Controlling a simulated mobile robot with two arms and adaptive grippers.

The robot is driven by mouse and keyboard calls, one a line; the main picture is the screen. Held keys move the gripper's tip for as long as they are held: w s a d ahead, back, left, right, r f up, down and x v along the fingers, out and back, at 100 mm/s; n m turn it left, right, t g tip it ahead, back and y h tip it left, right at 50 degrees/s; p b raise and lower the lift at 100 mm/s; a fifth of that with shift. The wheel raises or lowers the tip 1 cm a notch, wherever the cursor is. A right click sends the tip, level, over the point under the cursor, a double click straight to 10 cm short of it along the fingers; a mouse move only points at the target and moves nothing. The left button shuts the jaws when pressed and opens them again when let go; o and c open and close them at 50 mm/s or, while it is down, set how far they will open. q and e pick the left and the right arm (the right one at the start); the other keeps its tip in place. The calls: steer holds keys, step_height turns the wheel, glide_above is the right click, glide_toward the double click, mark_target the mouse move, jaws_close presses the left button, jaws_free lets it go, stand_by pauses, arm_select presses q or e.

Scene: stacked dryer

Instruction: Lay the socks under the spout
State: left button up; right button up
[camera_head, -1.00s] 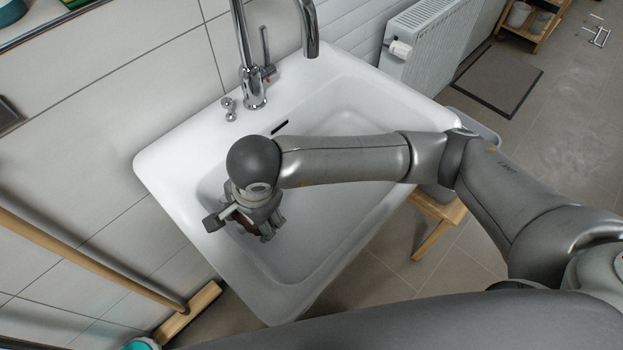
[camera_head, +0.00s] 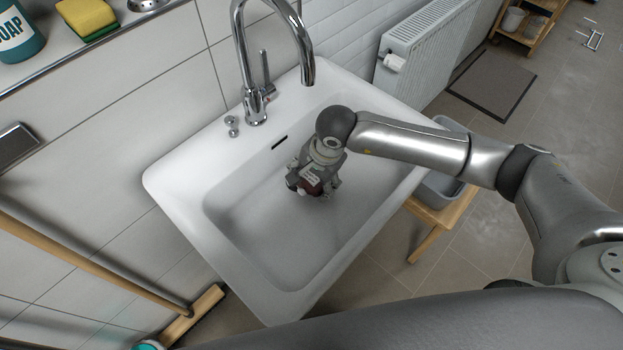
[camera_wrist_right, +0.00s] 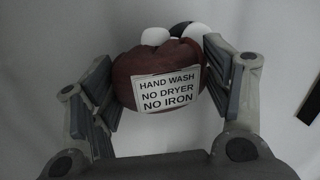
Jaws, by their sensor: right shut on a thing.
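My right gripper (camera_head: 313,188) is inside the white sink (camera_head: 165,180), right of the middle of its basin. In the right wrist view the gripper (camera_wrist_right: 160,85) is shut on the socks (camera_wrist_right: 135,68), a dark red rolled bundle with white and black parts. A white label on the bundle reads "HAND WASH NO DRYER NO IRON". In the head view only a small part of the bundle shows between the fingers. The chrome spout (camera_head: 308,75) curves down above the back right of the sink. I cannot tell whether the bundle touches the basin. My left gripper is not in view.
The tap lever (camera_head: 265,70) stands beside the spout base. A grey bin (camera_head: 440,185) on a wooden stool (camera_head: 428,240) is right of the sink. A broom (camera_head: 100,270) leans at the left. The basin's front and left are clear.

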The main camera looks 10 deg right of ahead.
steer(key=shift+f, duration=0.9)
steer(key=o, duration=1.2)
steer(key=shift+c, duration=0.2)
steer(key=shift+r, duration=0.25)
steer(key=b+v, duration=0.2)
steer(key=v, duration=0.9)
steer(key=shift+d+r, duration=0.1)
steer(key=shift+r, duration=0.25)
